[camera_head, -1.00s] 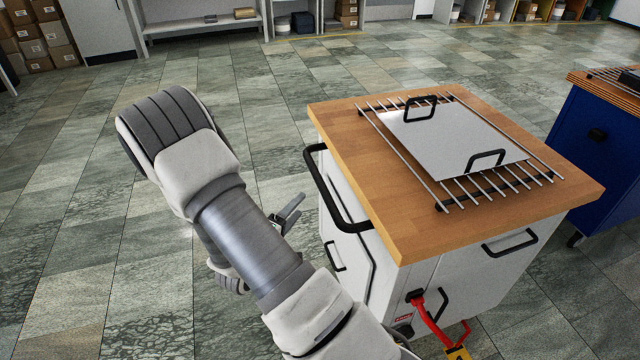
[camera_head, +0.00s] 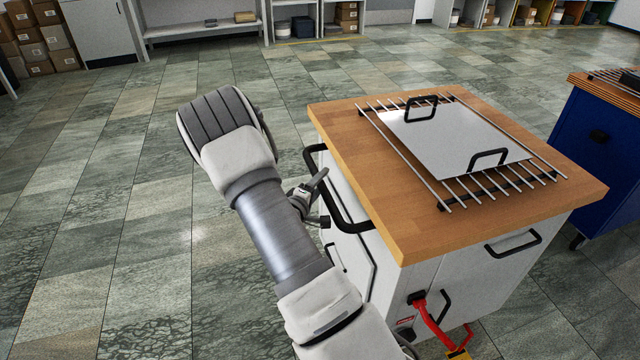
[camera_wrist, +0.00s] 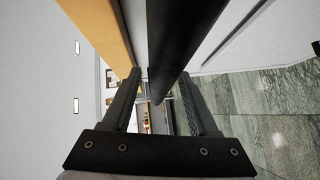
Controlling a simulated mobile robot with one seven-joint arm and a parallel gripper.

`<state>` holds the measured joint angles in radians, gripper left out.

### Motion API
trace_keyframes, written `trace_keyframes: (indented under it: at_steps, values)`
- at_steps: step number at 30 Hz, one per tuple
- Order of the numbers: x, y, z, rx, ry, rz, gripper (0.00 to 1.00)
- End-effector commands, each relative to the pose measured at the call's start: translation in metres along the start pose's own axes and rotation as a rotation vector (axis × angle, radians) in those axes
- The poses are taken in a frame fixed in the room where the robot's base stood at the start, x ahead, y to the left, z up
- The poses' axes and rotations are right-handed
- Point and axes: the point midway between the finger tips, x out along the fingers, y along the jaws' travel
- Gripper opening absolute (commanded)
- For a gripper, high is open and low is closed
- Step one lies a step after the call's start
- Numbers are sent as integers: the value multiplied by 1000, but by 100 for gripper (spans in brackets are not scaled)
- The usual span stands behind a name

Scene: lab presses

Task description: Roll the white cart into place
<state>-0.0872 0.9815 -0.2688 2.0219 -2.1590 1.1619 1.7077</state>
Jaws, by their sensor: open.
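The white cart (camera_head: 470,278) stands at right of centre in the head view, with a wooden top (camera_head: 350,140) and a black side handle (camera_head: 350,222). My gripper (camera_head: 322,198) is at this handle on the cart's left side, partly hidden behind my arm. In the wrist view my gripper (camera_wrist: 158,76) is open, its two fingers apart. The black handle bar (camera_wrist: 185,30) runs down into the gap between the fingers there. I cannot tell whether either finger touches it.
A metal rack (camera_head: 450,198) with a handled plate (camera_head: 450,135) lies on the cart top. A red and yellow tag (camera_head: 430,322) hangs at its front. A blue cabinet (camera_head: 600,150) stands to the right. The floor to the left is clear; shelves line the back.

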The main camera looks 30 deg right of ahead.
Motion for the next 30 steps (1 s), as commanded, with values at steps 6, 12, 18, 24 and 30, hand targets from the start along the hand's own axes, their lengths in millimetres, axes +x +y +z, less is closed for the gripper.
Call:
trace_keyframes:
  at_steps: [6,12,18,24,30]
  values:
    - [0,0,0,0,0,0,32]
    - [-1,0,0,0,0,0,0]
    - [-1,0,0,0,0,0,0]
    - [-1,0,0,0,0,0,0]
    - [-1,0,0,0,0,0,0]
